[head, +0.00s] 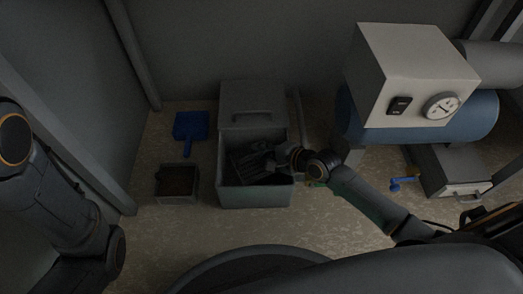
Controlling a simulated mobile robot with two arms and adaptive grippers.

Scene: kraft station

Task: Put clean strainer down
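My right arm reaches in from the right, and my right gripper (264,160) is over the open grey box (256,196), at its mouth. The gripper is dark against a dark interior, so I cannot tell whether its fingers are open or shut. A dark ribbed piece (243,168), possibly the strainer, shows at the gripper inside the box opening. I cannot tell whether it is held or resting there. My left arm is at the left edge, and its gripper is not in view.
The box lid (254,101) stands open behind it. To the left are a small box with brown contents (178,182) and a blue scoop-like tool (190,128). At right are a blue tank (482,112), a gauge unit (405,70) and a blue valve handle (403,184).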

